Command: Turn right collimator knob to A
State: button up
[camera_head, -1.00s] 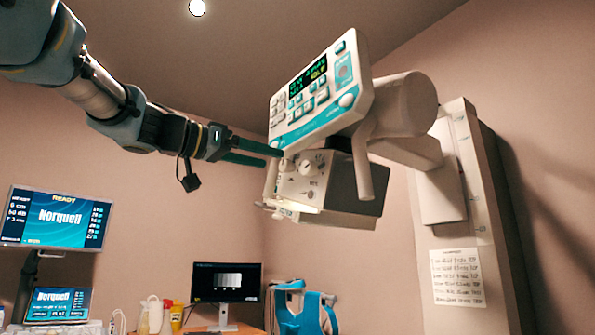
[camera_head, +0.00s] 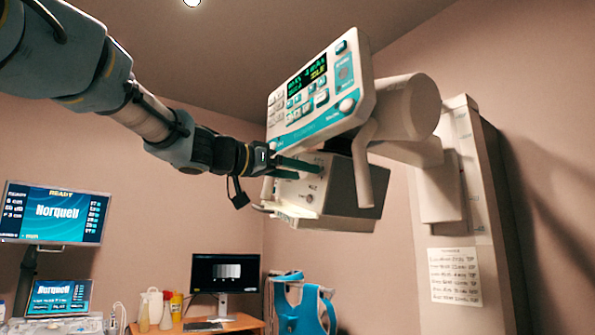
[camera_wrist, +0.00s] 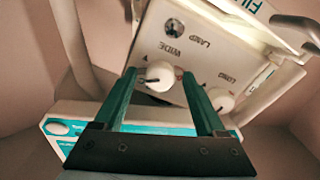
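The collimator box (camera_head: 338,190) hangs under the control panel in the head view. In the wrist view its face (camera_wrist: 200,45) appears upside down, with two white round knobs. One knob (camera_wrist: 158,77) with a dark pointer mark lies between my two teal fingers, near their tips, with a gap on both sides. The other knob (camera_wrist: 222,98) is just right of the right-hand finger. My gripper (camera_wrist: 159,73) is open; I cannot tell if either finger touches a knob.
The control panel (camera_head: 320,90) sits directly above my fingers, close to them. Monitors (camera_head: 55,213) and a desk (camera_head: 205,326) are below. The space left of the box is open.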

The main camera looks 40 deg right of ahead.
grip_shut()
dwell(0.3)
jog(key=shift+f+n+b, duration=0.1)
jog(key=shift+n+b, duration=0.2)
jog(key=shift+b, duration=0.25)
jog(key=shift+f+n+b, duration=0.1)
jog(key=shift+n+b, duration=0.9)
jog(key=shift+b, duration=0.15)
jog(key=n+b, duration=0.3)
jog(key=n, duration=0.1)
jog(key=shift+n, duration=0.3)
jog(key=shift+r+n+b, duration=0.15)
jog(key=shift+n+b, duration=0.15)
jog(key=shift+n, duration=1.7)
jog(key=shift+r+n+b, duration=0.15)
jog(key=shift+n+b, duration=0.1)
jog(key=shift+n, duration=1.75)
